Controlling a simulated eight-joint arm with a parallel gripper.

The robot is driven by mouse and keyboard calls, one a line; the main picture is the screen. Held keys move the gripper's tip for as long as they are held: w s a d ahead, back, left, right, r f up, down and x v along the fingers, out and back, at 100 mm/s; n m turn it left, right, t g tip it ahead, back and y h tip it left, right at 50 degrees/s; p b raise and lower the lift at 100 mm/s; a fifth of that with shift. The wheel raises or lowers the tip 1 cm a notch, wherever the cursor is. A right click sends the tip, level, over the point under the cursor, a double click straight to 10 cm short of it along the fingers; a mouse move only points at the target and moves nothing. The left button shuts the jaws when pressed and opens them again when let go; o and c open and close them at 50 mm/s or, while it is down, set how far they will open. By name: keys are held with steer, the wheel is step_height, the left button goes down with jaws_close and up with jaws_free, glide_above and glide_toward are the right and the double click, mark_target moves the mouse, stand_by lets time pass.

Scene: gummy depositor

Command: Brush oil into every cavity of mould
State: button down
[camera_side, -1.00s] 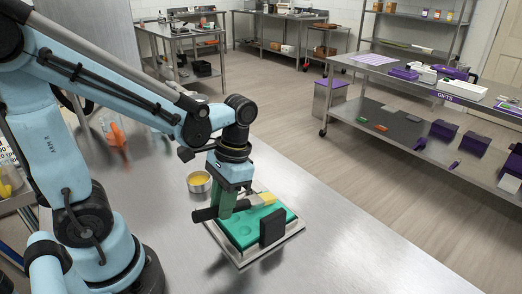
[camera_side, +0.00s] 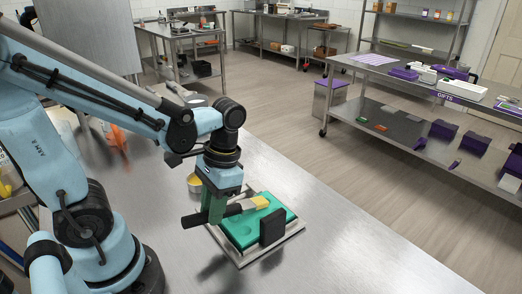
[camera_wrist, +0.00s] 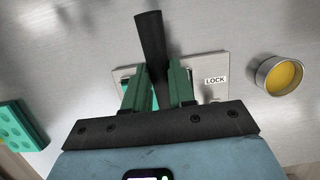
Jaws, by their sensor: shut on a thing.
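The teal mould (camera_side: 241,233) lies in a metal tray (camera_side: 240,262) on the steel table, with round cavities in its top. A black upright block (camera_side: 272,227) stands at its right side. My gripper (camera_side: 215,210) is shut on the dark handle of a brush (camera_side: 232,209), above the mould's left edge. The brush's yellow bristles (camera_side: 261,202) are over the mould's far part; I cannot tell whether they touch it. The wrist view shows the handle (camera_wrist: 150,45) between the green fingers (camera_wrist: 157,92). The cup of yellow oil (camera_side: 194,184) is behind my gripper, also in the wrist view (camera_wrist: 279,75).
In the wrist view, a plate marked LOCK (camera_wrist: 214,80) lies beneath the fingers, and a teal piece with round cavities (camera_wrist: 14,128) lies at the left edge. An orange item (camera_side: 117,135) stands behind my arm. The table right of the tray is clear.

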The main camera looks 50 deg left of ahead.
mark_target(195, 215)
steer(key=shift+s, duration=0.15)
steer(key=shift+s+r, duration=0.1)
steer(key=shift+s, duration=0.45)
steer(key=shift+s, duration=0.1)
steer(key=shift+s, duration=1)
steer(key=shift+s, duration=0.1)
